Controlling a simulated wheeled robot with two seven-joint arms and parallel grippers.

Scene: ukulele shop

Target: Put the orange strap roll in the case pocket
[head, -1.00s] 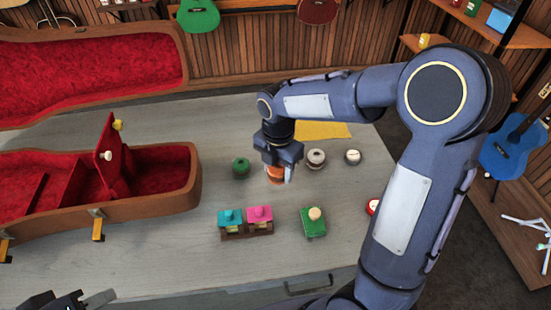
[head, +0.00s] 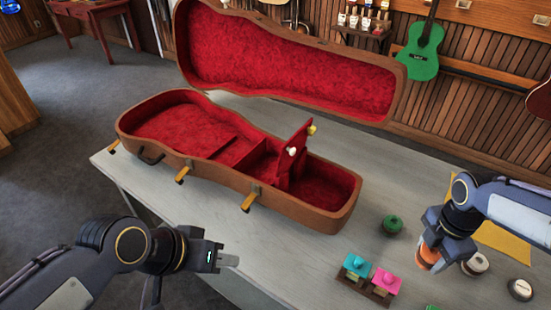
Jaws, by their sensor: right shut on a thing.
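The orange strap roll (head: 429,259) is between the fingers of my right gripper (head: 430,262), which is shut on it at the right of the table. Whether the roll touches the table I cannot tell. The open ukulele case (head: 295,208), lined in red, lies left of it. Inside, low dividers form a pocket (head: 257,162) beside a raised red flap (head: 299,150) with a pale knob and a yellow knob. The pocket's floor is partly hidden. My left gripper (head: 228,260) is empty in front of the case; its finger gap is unclear.
A green roll (head: 392,224), a whitish roll (head: 475,264) and a white round tin (head: 520,289) stand near my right gripper. A holder with teal and pink-topped items (head: 368,278) is at the front. The case lid (head: 290,62) stands open behind. Table between case and green roll is clear.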

